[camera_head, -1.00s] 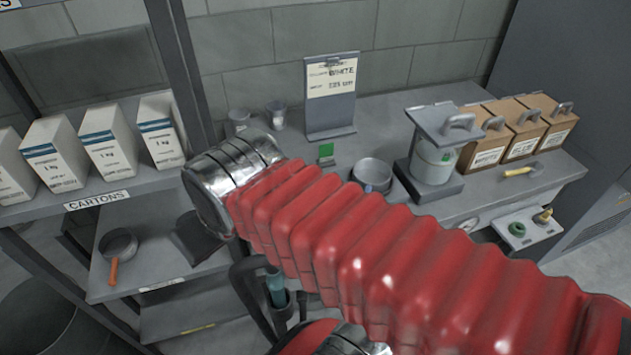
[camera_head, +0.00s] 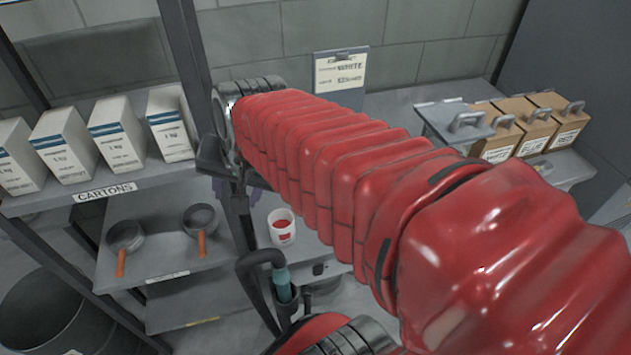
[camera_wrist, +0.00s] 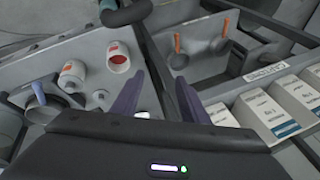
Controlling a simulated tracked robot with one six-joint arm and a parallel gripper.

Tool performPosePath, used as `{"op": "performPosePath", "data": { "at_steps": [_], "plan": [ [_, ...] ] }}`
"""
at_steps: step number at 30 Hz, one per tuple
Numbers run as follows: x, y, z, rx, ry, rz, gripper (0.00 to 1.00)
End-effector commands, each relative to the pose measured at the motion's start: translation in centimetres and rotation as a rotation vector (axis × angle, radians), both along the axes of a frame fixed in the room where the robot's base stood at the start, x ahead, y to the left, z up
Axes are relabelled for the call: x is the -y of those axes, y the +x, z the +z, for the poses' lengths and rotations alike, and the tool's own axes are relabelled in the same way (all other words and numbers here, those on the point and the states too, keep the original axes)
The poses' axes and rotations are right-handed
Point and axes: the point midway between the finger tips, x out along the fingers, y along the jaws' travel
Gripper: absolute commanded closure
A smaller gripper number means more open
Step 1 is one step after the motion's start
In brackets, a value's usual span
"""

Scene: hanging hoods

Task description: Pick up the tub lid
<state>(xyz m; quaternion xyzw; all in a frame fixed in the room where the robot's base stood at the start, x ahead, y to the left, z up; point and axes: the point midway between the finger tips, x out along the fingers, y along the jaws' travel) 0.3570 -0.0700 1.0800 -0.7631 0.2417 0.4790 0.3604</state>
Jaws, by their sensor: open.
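The tub lid (camera_head: 456,123), a flat grey plate with a raised handle, shows at the right of the bench in the head view. The tub under it is hidden behind my red-sleeved arm. My gripper (camera_head: 236,190) is far to the left of the lid, beside the shelf upright, and only partly shows below the end of my arm. In the wrist view its two purple fingers (camera_wrist: 158,97) are spread apart with nothing held between them. I cannot make out the lid in the wrist view.
Boxes with handled tops (camera_head: 536,130) stand right of the lid. A sign stand (camera_head: 341,72) is behind my arm. A rack with white cartons (camera_head: 118,137) and orange-handled pans (camera_head: 201,217) is at left. A white cup with red contents (camera_head: 282,227) stands below my arm; it shows in the wrist view (camera_wrist: 118,57).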

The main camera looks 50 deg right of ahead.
Motion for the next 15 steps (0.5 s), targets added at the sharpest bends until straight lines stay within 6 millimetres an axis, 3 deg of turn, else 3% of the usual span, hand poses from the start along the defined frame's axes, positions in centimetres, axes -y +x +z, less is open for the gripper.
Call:
{"op": "performPosePath", "data": {
  "at_steps": [6,15],
  "plan": [
    [5.6,2.8,-1.3,-0.011,0.212,-0.490,0.60],
    [14.7,4.9,-3.9,0.005,0.501,-1.176,0.60]
  ]
}}
